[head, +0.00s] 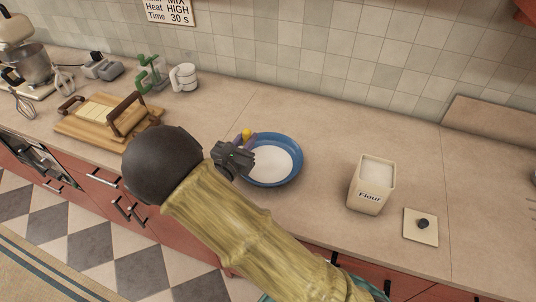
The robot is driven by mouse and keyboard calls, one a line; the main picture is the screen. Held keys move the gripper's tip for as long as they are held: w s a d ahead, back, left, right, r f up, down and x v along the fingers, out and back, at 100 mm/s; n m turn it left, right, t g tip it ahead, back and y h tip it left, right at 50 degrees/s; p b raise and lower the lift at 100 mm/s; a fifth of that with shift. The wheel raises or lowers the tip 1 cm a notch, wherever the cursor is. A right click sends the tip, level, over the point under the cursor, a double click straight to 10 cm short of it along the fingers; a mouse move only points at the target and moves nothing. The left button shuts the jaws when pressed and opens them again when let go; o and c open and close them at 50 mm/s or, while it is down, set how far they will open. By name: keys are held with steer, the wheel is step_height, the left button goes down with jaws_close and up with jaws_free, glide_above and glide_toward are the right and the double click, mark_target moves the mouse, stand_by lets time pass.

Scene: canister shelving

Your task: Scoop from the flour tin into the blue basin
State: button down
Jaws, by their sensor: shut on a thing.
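The flour tin (370,196), a cream box labelled "Flour", stands open on the counter at the right, with white flour showing at its top. The blue basin (297,172) is a round dish left of the tin, with a white area across its inside. My gripper (243,157) is at the basin's left rim.
A square lid with a black knob (421,224) lies right of the tin. A wooden board (75,127), a white mug (184,78), a green stand (150,75) and a stand mixer (30,65) are at the left. The counter between basin and tin is clear.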

steer(key=shift+w, duration=0.1)
steer(key=shift+w+d+f+g+b, duration=0.2)
steer(key=shift+f+g+b, duration=0.1)
steer(key=shift+f, duration=0.1)
steer(key=shift+d+f+m, duration=0.45)
steer(key=shift+d+m, duration=0.05)
steer(key=shift+f+g+y+b, duration=0.1)
steer(key=shift+g+y+b, duration=0.2)
steer(key=shift+s+a, duration=0.1)
steer(key=shift+a, duration=0.15)
